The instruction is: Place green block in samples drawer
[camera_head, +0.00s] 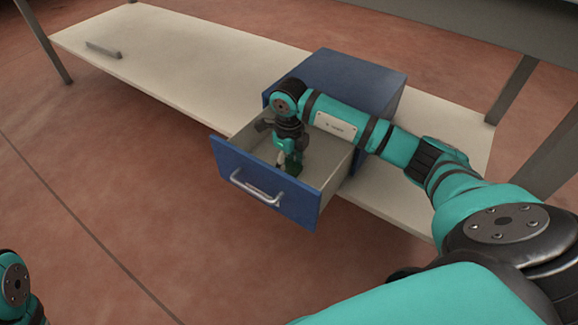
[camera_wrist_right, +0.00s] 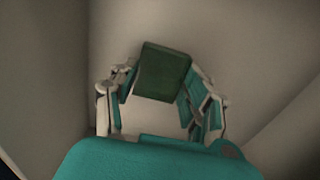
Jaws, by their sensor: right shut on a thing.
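The blue samples drawer (camera_head: 262,190) is pulled open from the blue cabinet (camera_head: 360,72) and has a silver handle on its front. My right gripper (camera_head: 287,162) reaches down inside the open drawer. It is shut on the green block (camera_head: 293,165), which sits low between the fingers. In the right wrist view the green block (camera_wrist_right: 162,72) is between the tips of the right gripper (camera_wrist_right: 160,92), with pale drawer surfaces around it. I cannot tell whether the block touches the drawer floor. The left gripper is out of view; only part of my left arm shows at lower left.
The cabinet stands on a long pale shelf (camera_head: 190,45) with grey legs. A small grey bar (camera_head: 103,50) lies on the shelf's left part. The shelf between them is clear. A grey beam (camera_head: 500,25) crosses above at upper right.

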